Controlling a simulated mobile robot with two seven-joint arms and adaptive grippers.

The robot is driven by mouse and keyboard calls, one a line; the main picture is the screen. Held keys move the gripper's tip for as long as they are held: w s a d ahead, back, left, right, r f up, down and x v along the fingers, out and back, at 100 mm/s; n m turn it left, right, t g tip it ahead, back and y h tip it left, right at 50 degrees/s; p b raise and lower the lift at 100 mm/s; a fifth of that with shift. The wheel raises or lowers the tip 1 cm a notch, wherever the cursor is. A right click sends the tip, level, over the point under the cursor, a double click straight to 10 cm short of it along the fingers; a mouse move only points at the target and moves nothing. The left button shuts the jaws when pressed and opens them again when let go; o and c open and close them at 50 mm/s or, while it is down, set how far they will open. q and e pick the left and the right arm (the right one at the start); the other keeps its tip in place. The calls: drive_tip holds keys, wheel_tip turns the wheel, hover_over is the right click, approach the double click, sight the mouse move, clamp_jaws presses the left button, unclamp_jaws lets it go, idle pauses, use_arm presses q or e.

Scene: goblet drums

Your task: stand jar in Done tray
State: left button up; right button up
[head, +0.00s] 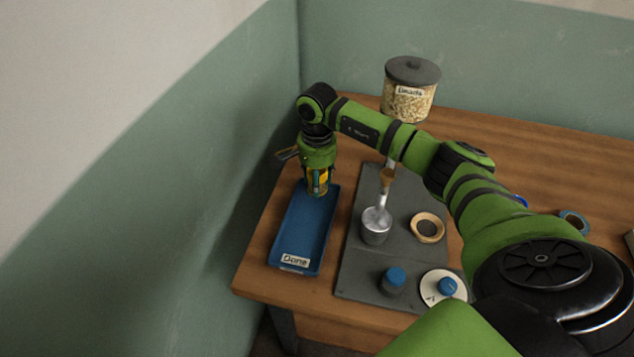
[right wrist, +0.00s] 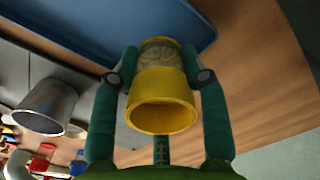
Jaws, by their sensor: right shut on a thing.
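The jar (right wrist: 160,55), clear with pale contents and a wide yellow end (right wrist: 163,98), is between my right gripper's two green fingers (right wrist: 161,76) in the right wrist view. My right gripper (head: 318,178) is shut on it. In the head view the jar (head: 317,188) shows only partly below the gripper, over the far end of the blue Done tray (head: 300,240). I cannot tell whether its base touches the tray floor. The tray (right wrist: 110,25) also shows behind the jar in the right wrist view. The rest of the tray looks empty. My left gripper is not in view.
A grey mat (head: 350,270) lies right of the tray with a metal cup (head: 375,236), a tan ring (head: 427,228), a blue-topped pot (head: 393,282) and a white disc (head: 432,293). A lidded dispenser (head: 408,100) stands behind. A green wall (head: 190,190) is close on the left.

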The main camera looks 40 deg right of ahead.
drive_tip(key=shift+f, duration=0.95)
drive_tip(key=o, duration=0.8)
drive_tip(key=shift+f, duration=0.1)
drive_tip(key=o, duration=0.4)
drive_tip(key=shift+r, duration=0.5)
wheel_tip(320, 180, up, 11)
drive_tip(key=shift+r+b, duration=0.2)
drive_tip(key=shift+b, duration=0.7)
